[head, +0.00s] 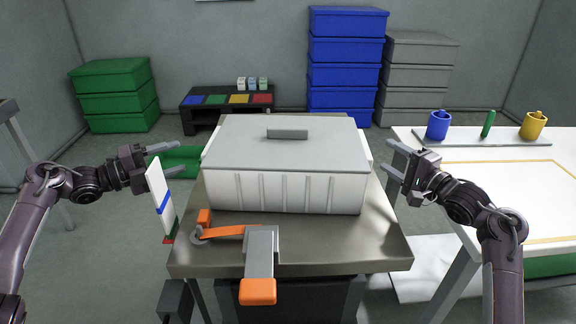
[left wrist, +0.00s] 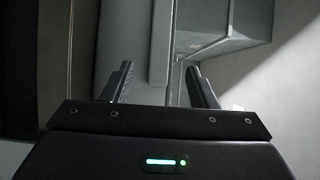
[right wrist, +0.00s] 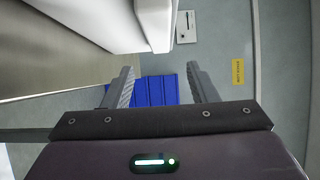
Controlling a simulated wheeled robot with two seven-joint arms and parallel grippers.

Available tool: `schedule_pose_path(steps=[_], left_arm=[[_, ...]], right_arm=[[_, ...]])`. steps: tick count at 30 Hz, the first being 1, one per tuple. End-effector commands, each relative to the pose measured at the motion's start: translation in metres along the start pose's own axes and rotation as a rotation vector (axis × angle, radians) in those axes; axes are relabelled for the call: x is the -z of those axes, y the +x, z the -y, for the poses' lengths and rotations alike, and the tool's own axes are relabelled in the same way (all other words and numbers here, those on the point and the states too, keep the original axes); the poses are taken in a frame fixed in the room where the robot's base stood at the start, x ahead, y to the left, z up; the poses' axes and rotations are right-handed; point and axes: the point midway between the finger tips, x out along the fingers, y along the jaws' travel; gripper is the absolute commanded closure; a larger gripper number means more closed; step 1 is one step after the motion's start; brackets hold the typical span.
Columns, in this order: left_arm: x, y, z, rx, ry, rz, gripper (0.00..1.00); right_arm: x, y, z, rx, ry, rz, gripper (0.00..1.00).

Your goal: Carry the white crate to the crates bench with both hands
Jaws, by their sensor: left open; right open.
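The white crate (head: 285,190) has ribbed sides and a grey lid (head: 288,145) with a raised grey bar on top. It stands level on a metal-topped table in the middle of the head view. My left gripper (head: 180,158) is open and empty, just left of the crate and apart from it. My right gripper (head: 386,156) is open and empty, just right of the crate and apart from it. In the right wrist view, a white edge, seemingly the crate's (right wrist: 155,22), lies beyond the fingers. I cannot tell for sure which bench is the crates bench.
An orange lever (head: 222,231) and a grey, orange-tipped part (head: 261,262) are at the metal table's (head: 385,240) front. A low black bench (head: 190,118) with coloured squares stands behind. Green (head: 118,100), blue (head: 345,75) and grey crates (head: 418,75) are stacked behind. A white table (head: 490,185) is right.

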Motion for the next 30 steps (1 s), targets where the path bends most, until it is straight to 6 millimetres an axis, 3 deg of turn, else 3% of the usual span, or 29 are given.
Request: schedule_pose_path(steps=[15, 27, 30], left_arm=[[0.0, 0.069, 0.001, 0.002, 0.0, -0.001, 0.47], [0.0, 0.075, 0.0, 0.0, 0.001, -0.001, 0.47], [0.0, 0.075, 0.0, 0.0, 0.001, -0.001, 0.6]], right_arm=[[0.0, 0.068, 0.001, 0.001, 0.0, 0.001, 0.47], [0.0, 0.074, 0.0, 0.0, -0.001, 0.0, 0.47], [0.0, 0.074, 0.0, 0.0, -0.001, 0.0, 0.6]])
